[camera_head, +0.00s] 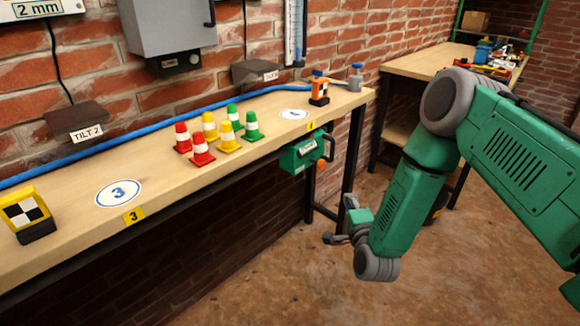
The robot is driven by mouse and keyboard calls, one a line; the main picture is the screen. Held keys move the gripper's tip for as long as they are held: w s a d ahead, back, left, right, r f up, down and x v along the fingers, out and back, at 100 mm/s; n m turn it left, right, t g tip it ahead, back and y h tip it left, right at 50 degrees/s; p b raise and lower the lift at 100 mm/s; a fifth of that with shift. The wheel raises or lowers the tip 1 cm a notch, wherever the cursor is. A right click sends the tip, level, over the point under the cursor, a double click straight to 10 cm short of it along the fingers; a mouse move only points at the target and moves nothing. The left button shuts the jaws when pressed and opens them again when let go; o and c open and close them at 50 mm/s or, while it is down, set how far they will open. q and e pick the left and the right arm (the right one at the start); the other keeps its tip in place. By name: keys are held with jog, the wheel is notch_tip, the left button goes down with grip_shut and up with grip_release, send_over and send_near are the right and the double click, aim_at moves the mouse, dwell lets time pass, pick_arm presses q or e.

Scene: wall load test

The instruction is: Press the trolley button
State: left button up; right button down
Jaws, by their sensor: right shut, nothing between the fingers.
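A green box (303,153) with a white label and a dark handle is fixed at the bench's front edge, below the number 4 marking. I cannot make out for certain which part is the trolley button; the label is too small to read. My right gripper (329,239) is shut and empty. It hangs in the air over the floor, lower in the picture than the green box and apart from it. My right arm comes in from the right, and its green forearm partly hides the gripper. My left gripper is out of view.
The wooden bench (185,178) along the brick wall bears several red, yellow and green cones (203,153), a yellow target block (28,216) and an orange target block (319,92). A blue hose (105,146) runs behind them. A second table (425,64) stands behind my arm. The floor in front is clear.

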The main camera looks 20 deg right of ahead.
aim_at(321, 165)
jog(key=shift+w+d+r+m, duration=0.1)
jog(key=shift+w+r+m, duration=0.3)
jog(key=shift+w+r, duration=0.1)
jog(key=w+a+b+x, duration=0.1)
jog(key=a+b+x, duration=0.1)
jog(key=x, duration=1)
jog(key=shift+w+a+r+b, duration=0.2)
jog(key=shift+w+b, duration=0.1)
jog(key=shift+b, duration=0.15)
jog(key=shift+d, duration=0.1)
